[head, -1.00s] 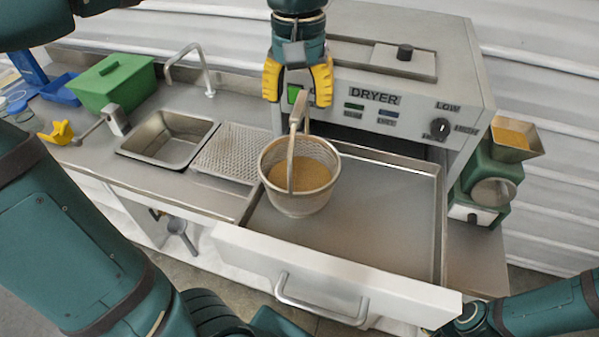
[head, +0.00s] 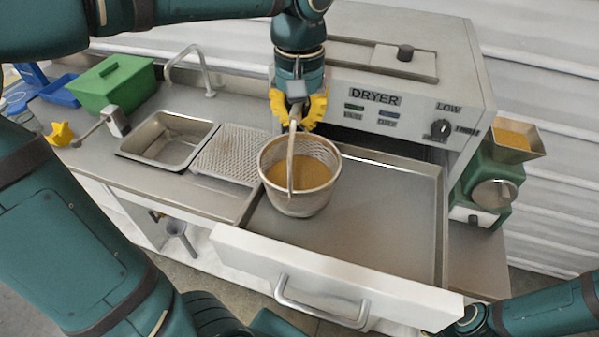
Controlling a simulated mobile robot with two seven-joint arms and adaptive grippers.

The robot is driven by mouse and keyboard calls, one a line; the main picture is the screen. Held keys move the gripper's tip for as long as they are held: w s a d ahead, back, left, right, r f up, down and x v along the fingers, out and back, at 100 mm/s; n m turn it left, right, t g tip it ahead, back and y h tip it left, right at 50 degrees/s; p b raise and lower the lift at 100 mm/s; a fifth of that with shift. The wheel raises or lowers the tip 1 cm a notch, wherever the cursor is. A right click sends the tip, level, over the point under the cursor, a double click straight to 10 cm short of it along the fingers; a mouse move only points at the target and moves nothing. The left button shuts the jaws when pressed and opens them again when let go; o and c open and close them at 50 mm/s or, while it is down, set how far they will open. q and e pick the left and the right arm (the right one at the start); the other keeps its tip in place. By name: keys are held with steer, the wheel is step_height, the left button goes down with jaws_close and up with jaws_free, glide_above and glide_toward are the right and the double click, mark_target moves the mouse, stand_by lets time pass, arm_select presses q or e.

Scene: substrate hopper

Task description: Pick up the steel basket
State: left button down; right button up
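The steel basket (head: 297,205) is a round mesh basket holding tan grain-like material. It stands upright in the left part of the dryer's pulled-out drawer (head: 385,225), with its arched handle raised. My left gripper (head: 297,124) points down from above at the top of the handle. Its yellow fingers are on either side of the handle, partly drawn in but still apart; whether they touch it is hard to see. The basket still rests in the drawer. My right arm shows at the bottom right, with its gripper out of view.
The dryer (head: 440,95) stands behind the drawer. To the left are a perforated drainboard (head: 235,152), a sink (head: 168,140) with a tap, and a green box (head: 113,82). A green mill (head: 495,175) stands at the right. The drawer's right side is empty.

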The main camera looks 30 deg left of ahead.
arm_select(q)
steer(key=shift+r, duration=0.15)
step_height(320, 180, up, 10)
steer(key=shift+f+p, duration=0.1)
steer(key=shift+p, duration=0.55)
stand_by(0.5)
